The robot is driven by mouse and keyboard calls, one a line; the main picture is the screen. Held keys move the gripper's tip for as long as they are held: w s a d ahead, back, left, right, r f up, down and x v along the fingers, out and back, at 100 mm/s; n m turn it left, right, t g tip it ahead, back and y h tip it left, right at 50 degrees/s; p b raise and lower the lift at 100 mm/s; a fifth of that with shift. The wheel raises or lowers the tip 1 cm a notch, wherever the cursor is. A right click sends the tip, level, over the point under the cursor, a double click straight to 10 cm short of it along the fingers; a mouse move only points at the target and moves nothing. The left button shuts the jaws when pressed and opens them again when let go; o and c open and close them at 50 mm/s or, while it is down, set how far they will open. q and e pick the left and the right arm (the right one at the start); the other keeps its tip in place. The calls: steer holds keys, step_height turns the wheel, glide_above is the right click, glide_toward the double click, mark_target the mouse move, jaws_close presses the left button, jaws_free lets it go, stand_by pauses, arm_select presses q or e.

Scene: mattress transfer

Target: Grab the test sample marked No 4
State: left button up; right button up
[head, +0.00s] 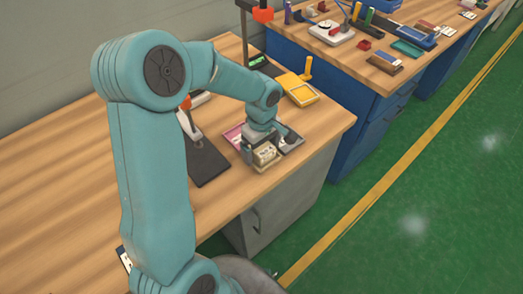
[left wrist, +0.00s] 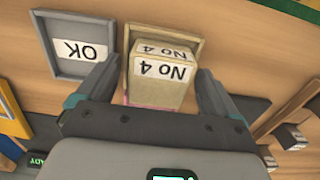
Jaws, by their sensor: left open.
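The test sample marked No 4 (left wrist: 160,78) is a pale cream block with white "No 4" labels on its top and one side. It sits in a shallow tan tray (left wrist: 165,28) near the workbench's front edge; in the head view the sample (head: 264,154) is partly covered by my gripper. My left gripper (left wrist: 158,68) is open, with one finger on each side of the sample. A gap shows beside the fingers; whether either touches cannot be told. The left gripper also shows from above in the head view (head: 266,140). My right gripper is not in view.
A grey tray labelled OK (left wrist: 57,63) lies beside the tan tray. A pink tray (head: 232,134), a dark board (head: 208,165) and a yellow tray (head: 300,94) lie around my gripper. A second bench with blue drawers (head: 345,118) stands behind. The near wooden top is mostly clear.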

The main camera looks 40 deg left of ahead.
arm_select(q)
steer(key=c, duration=1)
steer(key=shift+c, duration=0.2)
